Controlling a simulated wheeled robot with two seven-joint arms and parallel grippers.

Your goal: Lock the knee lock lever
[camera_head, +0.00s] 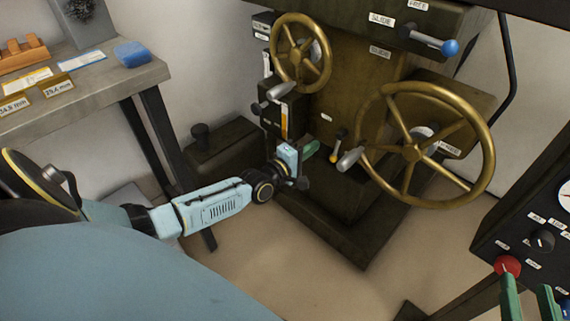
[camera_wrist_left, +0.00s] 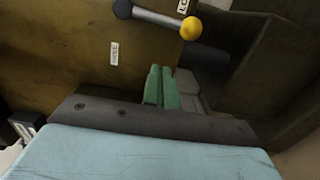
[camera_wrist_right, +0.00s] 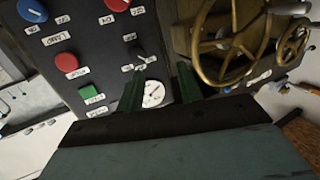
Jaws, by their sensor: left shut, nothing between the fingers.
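The knee lock lever (camera_head: 338,146) is a short metal rod with a yellow ball on the machine's column. In the head view it hangs down with the ball at its lower end. In the left wrist view the lever (camera_wrist_left: 158,17) runs from a dark pivot to the yellow ball, beside a partly cut-off label. My left gripper (camera_head: 312,149) is just left of the ball, with its green fingers shut and empty. In the left wrist view the fingertips (camera_wrist_left: 161,70) are apart from the ball. My right gripper (camera_head: 527,285) is open and empty at the control panel.
Large brass handwheels (camera_head: 413,150) and (camera_head: 300,55) flank the lever area, with grey crank handles near my left gripper. A blue-ball lever (camera_head: 435,43) is higher up. The control panel (camera_wrist_right: 95,45) has red, green and blue buttons. A bench (camera_head: 90,88) stands left.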

